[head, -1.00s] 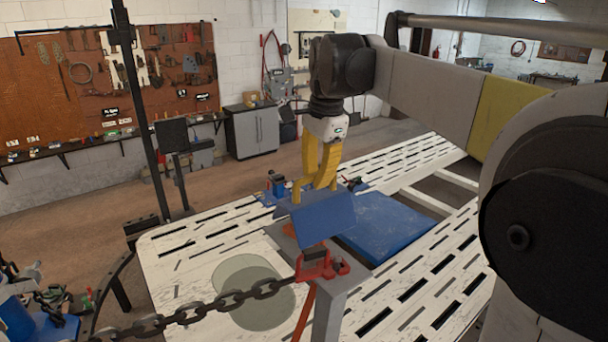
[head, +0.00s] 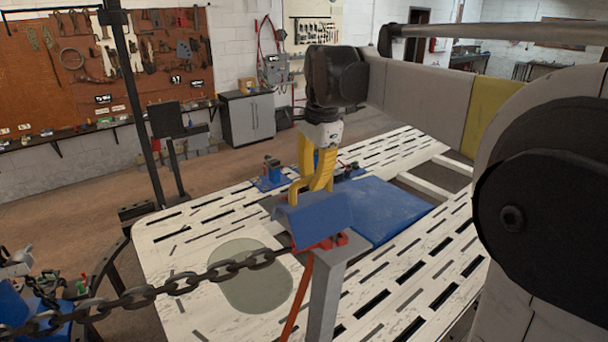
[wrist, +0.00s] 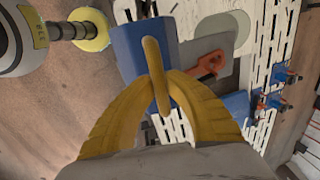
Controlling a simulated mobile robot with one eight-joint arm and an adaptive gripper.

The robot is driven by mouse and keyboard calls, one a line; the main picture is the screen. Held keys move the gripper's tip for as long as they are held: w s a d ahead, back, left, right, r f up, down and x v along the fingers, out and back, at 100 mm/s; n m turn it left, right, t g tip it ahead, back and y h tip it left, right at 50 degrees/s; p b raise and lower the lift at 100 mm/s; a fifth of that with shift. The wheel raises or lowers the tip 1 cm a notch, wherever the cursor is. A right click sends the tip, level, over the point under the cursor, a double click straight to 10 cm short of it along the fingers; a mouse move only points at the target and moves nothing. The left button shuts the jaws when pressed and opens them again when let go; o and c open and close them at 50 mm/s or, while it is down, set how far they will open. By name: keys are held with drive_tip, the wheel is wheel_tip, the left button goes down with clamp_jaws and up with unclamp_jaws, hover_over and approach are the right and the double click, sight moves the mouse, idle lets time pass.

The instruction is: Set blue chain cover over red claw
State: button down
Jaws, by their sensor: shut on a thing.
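The blue chain cover (head: 322,216) is a bent, roof-like piece, held tilted in the head view. My gripper (head: 312,186) has yellow fingers and is shut on the cover's top, seemingly at a yellow handle. The red claw (head: 338,241) sits on top of a grey post, mostly hidden behind the cover; only its right part shows. In the wrist view the cover (wrist: 130,48) lies just beyond the fingertips (wrist: 157,92), and the orange-red claw (wrist: 208,66) shows to its right. I cannot tell whether cover and claw touch.
A dark chain (head: 180,284) runs left from the claw. The grey post (head: 326,295) stands at the front of the white slotted table (head: 185,232). A blue panel (head: 385,210) lies right of the gripper. Small blue fixtures (head: 270,175) stand behind it.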

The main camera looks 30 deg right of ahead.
sight(312, 197)
drive_tip(key=shift+f+b, duration=1.35)
drive_tip(key=shift+f, duration=0.9)
drive_tip(key=c, duration=1.4)
unclamp_jaws()
wheel_tip(312, 197, up, 12)
drive_tip(key=s, duration=0.2)
drive_tip(key=shift+d+f, duration=0.1)
drive_tip(key=shift+d, duration=0.05)
